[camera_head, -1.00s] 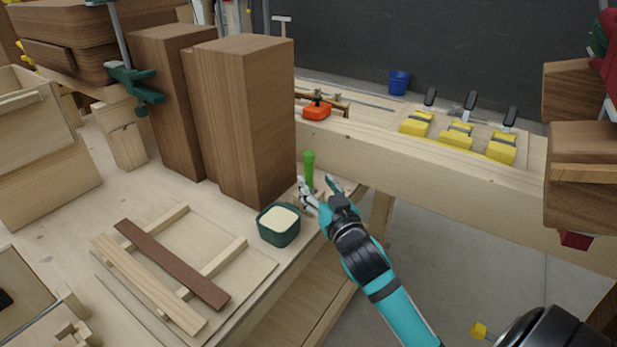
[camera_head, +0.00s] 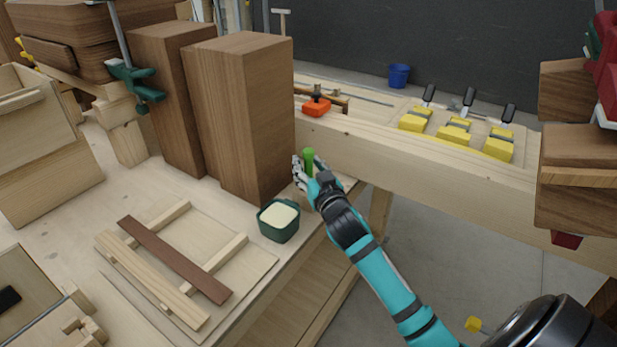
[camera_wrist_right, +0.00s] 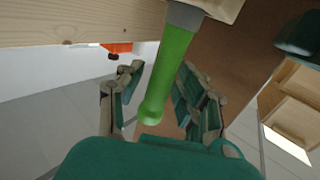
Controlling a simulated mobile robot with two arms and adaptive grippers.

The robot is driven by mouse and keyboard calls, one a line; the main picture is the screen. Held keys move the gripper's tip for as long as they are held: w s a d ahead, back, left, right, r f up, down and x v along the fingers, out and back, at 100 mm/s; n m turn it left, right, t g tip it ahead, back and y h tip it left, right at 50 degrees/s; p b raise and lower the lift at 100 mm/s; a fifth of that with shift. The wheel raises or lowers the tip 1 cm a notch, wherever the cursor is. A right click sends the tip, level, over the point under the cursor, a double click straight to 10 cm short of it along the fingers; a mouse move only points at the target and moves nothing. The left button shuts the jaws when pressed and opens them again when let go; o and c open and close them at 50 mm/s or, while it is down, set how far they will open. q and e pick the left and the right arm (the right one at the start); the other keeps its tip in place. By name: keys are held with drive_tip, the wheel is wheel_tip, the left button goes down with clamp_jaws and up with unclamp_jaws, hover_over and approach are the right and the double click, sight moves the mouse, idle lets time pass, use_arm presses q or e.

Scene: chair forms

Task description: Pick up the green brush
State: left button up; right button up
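The green brush (camera_head: 309,162) stands upright with its green handle up, near the bench's right edge beside the tall brown wood block. In the right wrist view the brush (camera_wrist_right: 168,72) shows a smooth green handle with a grey collar, and its lower part is partly cut off. My right gripper (camera_head: 307,170) is at the brush. In the right wrist view the right gripper (camera_wrist_right: 158,92) is open, with a finger on each side of the handle and a visible gap on the left side. My left gripper is not in view.
A tall brown block (camera_head: 240,115) stands just left of the brush. A dark green pot (camera_head: 279,226) with pale contents is in front of it. A thick pale beam (camera_head: 400,160) runs behind, bearing an orange tool (camera_head: 316,107) and yellow-headed brushes (camera_head: 455,130).

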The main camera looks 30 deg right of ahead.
clamp_jaws()
idle(0.6)
